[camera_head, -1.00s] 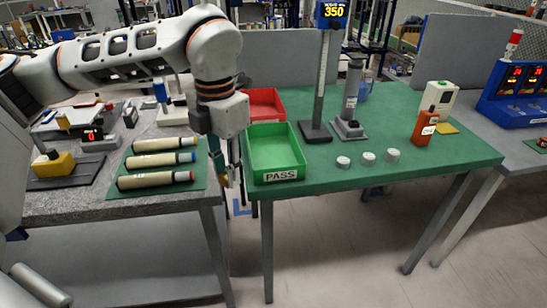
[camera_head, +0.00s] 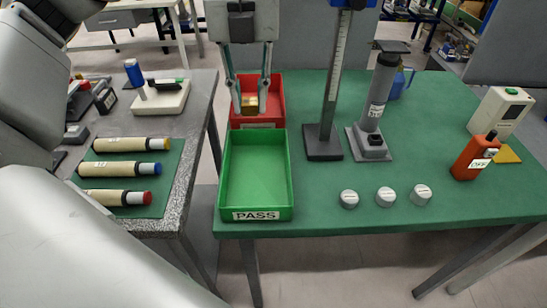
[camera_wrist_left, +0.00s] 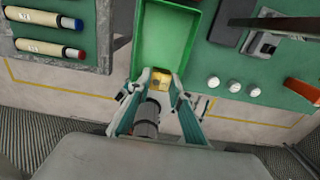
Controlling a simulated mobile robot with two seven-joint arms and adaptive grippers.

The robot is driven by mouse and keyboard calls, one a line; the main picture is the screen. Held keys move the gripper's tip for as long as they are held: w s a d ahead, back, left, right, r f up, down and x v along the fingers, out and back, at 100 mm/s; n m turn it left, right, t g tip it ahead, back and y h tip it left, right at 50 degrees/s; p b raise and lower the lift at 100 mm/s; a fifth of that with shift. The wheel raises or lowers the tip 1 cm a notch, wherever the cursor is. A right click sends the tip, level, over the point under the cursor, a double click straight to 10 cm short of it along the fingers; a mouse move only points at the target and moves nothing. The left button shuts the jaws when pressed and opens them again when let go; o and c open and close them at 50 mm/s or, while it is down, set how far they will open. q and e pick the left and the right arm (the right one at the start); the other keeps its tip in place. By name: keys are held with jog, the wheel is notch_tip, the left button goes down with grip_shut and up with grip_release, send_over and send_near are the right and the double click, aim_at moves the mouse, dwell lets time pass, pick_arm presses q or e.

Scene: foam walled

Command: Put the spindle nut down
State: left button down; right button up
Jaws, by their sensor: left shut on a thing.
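The spindle nut (camera_head: 250,104) is a small brass-coloured piece. My left gripper (camera_head: 250,110) is shut on it, with its fingertips pressed against the nut's sides and pointing down. The nut also shows between the fingertips in the left wrist view (camera_wrist_left: 159,85). In the head view the nut overlaps the red tray (camera_head: 271,82); in the wrist view it overlaps the near end of the green tray marked PASS (camera_head: 290,175). The nut is in the air, and its exact height is hard to tell. The visible floor of the green tray is empty. My right gripper is not in view.
The trays stand on the green-topped table (camera_head: 420,240). A gauge stand (camera_head: 324,145) and a grey cylinder on a base (camera_head: 378,95) are right of them. White round pieces (camera_head: 385,197) lie in front. A grey bench with cream rolls (camera_head: 128,169) is left, across a gap.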

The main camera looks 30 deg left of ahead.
pick_arm(q)
jog(key=shift+w, duration=0.35)
jog(key=shift+w+f, duration=0.1)
jog(key=shift+f, duration=0.2)
notch_tip(320, 180, down, 6)
jog(key=b, duration=0.2)
send_over(257, 178)
notch_tip(257, 178, down, 8)
jog(key=shift+f, duration=0.55)
notch_tip(257, 178, down, 4)
jog(key=shift+b, duration=0.35)
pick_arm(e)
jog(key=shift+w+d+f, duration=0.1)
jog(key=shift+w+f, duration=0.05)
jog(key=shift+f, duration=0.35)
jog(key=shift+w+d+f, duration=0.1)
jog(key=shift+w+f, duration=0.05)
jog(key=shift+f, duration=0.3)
pick_arm(q)
jog(key=shift+f, duration=0.1)
